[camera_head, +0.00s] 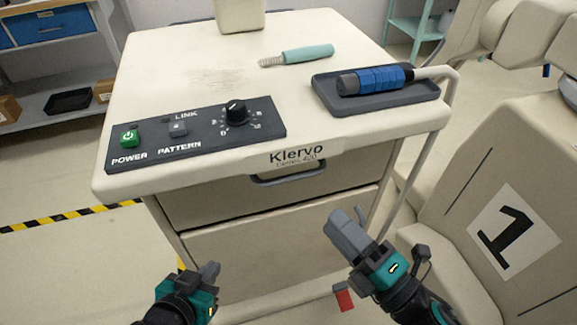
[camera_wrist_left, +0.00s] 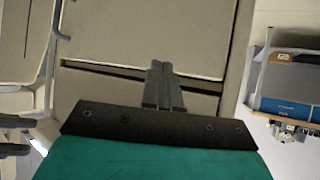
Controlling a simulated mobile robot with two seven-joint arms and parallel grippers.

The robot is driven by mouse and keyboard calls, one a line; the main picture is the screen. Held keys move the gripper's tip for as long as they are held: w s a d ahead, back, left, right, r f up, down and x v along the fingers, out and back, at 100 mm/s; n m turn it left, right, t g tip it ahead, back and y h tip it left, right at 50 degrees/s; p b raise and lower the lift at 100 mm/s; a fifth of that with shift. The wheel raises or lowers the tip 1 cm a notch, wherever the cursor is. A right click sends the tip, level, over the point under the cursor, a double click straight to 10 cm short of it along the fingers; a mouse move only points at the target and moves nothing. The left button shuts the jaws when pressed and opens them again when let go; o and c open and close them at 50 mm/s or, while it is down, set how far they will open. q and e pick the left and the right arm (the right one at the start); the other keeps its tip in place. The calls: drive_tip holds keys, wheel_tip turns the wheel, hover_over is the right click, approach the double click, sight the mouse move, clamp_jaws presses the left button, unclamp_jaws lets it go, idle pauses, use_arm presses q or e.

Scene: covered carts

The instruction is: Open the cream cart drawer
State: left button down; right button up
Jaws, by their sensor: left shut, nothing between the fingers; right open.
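The cream cart (camera_head: 220,75) stands in front of me with a drawer (camera_head: 330,185) under its top. The drawer has a grey bar handle (camera_head: 290,176) near the top of its front, below the Klervo label. A second panel (camera_head: 285,250) lies below it. The drawer looks closed. My left gripper (camera_head: 210,270) is shut and empty, low in front of the lower panel and apart from the handle. In the left wrist view its fingers (camera_wrist_left: 163,85) are together before the cart front (camera_wrist_left: 140,45). My right gripper (camera_head: 345,228) is open and empty, below and right of the handle.
On the cart top are a control panel (camera_head: 195,132), a teal-handled tool (camera_head: 305,55) and a grey tray (camera_head: 375,97) holding a blue-gripped tool (camera_head: 375,79). A cream chair-like unit marked 1 (camera_head: 505,235) stands close at the right.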

sight(292, 175)
drive_tip(key=p+x, duration=0.1)
drive_tip(key=x, duration=1.1)
drive_tip(key=shift+w+a+r, duration=0.15)
drive_tip(key=shift+c, duration=0.3)
clamp_jaws()
